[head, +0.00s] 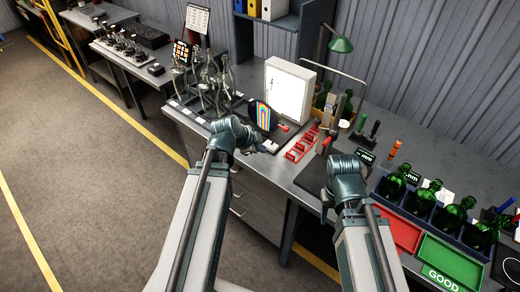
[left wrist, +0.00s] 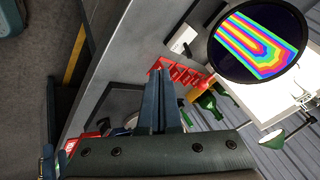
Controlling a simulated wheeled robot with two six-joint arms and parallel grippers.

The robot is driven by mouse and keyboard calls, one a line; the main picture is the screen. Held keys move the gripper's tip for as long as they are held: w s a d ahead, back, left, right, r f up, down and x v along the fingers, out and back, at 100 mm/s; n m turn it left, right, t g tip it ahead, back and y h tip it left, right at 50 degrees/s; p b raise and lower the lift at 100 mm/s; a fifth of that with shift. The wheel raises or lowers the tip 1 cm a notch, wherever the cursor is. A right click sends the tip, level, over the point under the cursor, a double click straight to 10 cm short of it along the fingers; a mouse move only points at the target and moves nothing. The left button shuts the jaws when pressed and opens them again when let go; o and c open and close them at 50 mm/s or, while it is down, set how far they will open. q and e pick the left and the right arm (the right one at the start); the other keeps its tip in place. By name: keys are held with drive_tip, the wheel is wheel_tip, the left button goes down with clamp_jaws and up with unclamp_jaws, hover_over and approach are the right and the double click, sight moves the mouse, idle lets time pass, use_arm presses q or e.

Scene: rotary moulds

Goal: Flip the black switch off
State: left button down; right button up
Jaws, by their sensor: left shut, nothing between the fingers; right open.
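A small white box (left wrist: 182,38) with a small dark part on it sits on the bench in the left wrist view, near the rainbow-patterned disc. The dark part may be the black switch, but its position is too small to tell. In the head view my left gripper (head: 270,147) is at the bench's front edge, close in the picture to the white box and disc. The left wrist view shows its fingers (left wrist: 164,75) shut and empty, apart from the box. My right gripper (head: 326,145) is open, further right over the bench, partly hidden by its wrist.
The rainbow disc (head: 263,116) stands before a bright light panel (head: 287,92). A red slotted rack (head: 301,144) lies between my grippers. Green bottles (head: 395,181), a red tray (head: 398,229) and a green tray (head: 447,262) are on the right.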

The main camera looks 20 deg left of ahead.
sight(273, 142)
use_arm(q)
drive_tip(key=b+x, duration=0.5)
drive_tip(key=x, duration=0.3)
drive_tip(key=shift+s+a+f+b, duration=0.1)
drive_tip(key=shift+s+a+b, duration=0.05)
drive_tip(key=shift+b, duration=0.2)
drive_tip(key=w, duration=0.1)
drive_tip(key=w+r+p, duration=0.1)
drive_tip(key=shift+w+a, duration=0.25)
drive_tip(key=shift+w, duration=0.15)
drive_tip(key=shift+w+a, duration=0.15)
drive_tip(key=shift+w, duration=0.4)
drive_tip(key=shift+w, duration=0.1)
